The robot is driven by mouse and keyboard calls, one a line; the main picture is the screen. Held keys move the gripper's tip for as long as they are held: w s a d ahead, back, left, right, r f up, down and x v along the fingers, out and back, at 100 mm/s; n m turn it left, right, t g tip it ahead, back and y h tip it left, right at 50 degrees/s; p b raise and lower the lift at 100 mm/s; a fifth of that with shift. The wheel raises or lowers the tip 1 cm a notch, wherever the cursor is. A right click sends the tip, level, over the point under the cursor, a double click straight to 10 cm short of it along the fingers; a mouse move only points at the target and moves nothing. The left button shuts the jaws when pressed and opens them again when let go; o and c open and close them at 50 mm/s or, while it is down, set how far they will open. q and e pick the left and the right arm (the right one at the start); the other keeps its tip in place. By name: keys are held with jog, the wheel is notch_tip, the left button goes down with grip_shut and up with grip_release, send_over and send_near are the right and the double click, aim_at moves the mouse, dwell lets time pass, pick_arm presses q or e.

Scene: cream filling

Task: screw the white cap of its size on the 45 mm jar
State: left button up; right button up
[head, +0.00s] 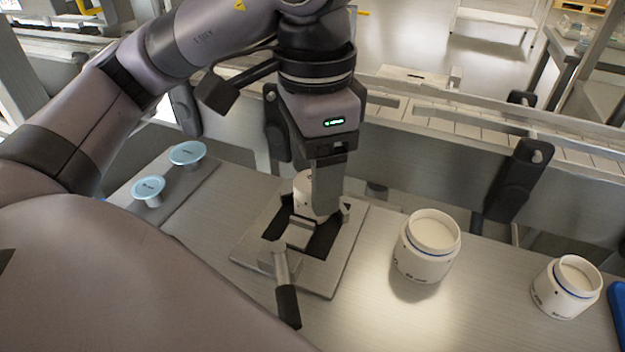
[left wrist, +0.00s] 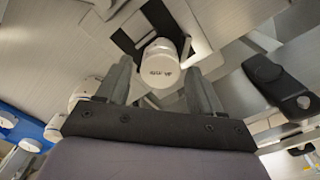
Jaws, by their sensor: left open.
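A white jar (head: 302,196) stands in the clamp fixture (head: 253,247), partly hidden behind my left gripper. In the left wrist view a white round piece (left wrist: 160,62) with small dark print shows there; I cannot tell whether this is a cap or the jar itself. The size print is too small to read. My left gripper (head: 326,204) points down just in front of the jar. In the left wrist view its fingers (left wrist: 159,75) are apart, with the white piece between and beyond their tips. Contact cannot be made out. My right gripper is not in view.
Two white, blue-ringed vessels (head: 427,250) and (head: 565,290) stand to the right. Two pale blue discs on stems (head: 188,152) and (head: 149,187) stand on a plate at left. The fixture's lever (head: 286,295) sticks out frontward. A rail runs behind the table.

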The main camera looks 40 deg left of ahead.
pick_arm(q)
jog(key=shift+n, duration=1.4)
jog(key=n, duration=0.4)
jog(key=shift+n, duration=0.9)
jog(key=n, duration=0.5)
jog(key=shift+a+n, duration=0.1)
jog(key=shift+n, duration=0.2)
